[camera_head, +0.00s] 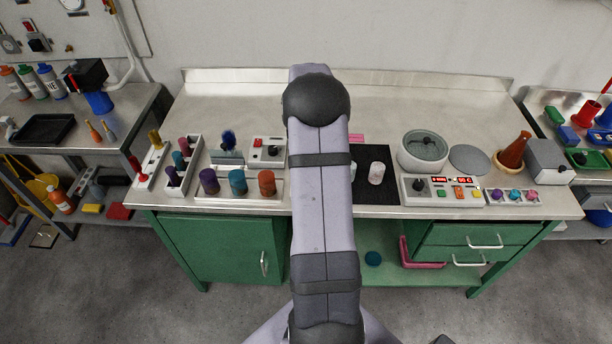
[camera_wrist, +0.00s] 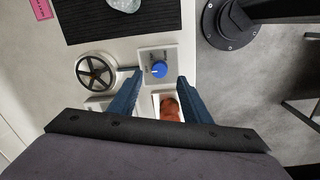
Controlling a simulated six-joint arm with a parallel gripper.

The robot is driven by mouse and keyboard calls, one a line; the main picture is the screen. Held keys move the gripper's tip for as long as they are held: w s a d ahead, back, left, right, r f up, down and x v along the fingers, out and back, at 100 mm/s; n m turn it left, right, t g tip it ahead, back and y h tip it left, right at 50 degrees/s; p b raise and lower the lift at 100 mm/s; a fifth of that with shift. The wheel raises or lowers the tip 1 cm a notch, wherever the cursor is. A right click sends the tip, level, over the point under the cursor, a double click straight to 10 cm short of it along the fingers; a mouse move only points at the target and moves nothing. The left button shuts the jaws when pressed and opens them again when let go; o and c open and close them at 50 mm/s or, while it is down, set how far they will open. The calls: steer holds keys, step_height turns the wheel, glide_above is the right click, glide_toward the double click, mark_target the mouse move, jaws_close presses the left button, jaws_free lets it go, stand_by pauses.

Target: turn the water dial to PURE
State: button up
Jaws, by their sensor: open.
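A round blue dial (camera_wrist: 158,69) sits on a small pale square panel in the wrist view. I take it for the water dial, but no lettering, such as PURE, is readable. A small pale mark shows on its face; its setting is unclear. My gripper (camera_wrist: 158,76) is open, its two dark blue fingers apart on either side of the dial in the picture. Nothing is held between them. Whether they are level with the dial or above it, I cannot tell. In the head view my arm covers this part of the bench.
A black spoked wheel in a pale ring (camera_wrist: 97,73) is left of the dial. An orange-topped jar (camera_wrist: 168,107) shows between the fingers. A black mat (camera_wrist: 115,22) lies beyond. In the head view, a control box (camera_head: 440,190) and jars stand along the bench (camera_head: 345,204).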

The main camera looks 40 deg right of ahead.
steer(key=shift+w+d+f+p, duration=0.1)
steer(key=shift+f+p, duration=0.45)
steer(key=shift+f, duration=1.05)
steer(key=shift+d+f+p, duration=0.1)
steer(key=shift+f+p, duration=0.45)
steer(key=shift+f, duration=1)
steer(key=shift+c, duration=0.6)
steer(key=c, duration=0.9)
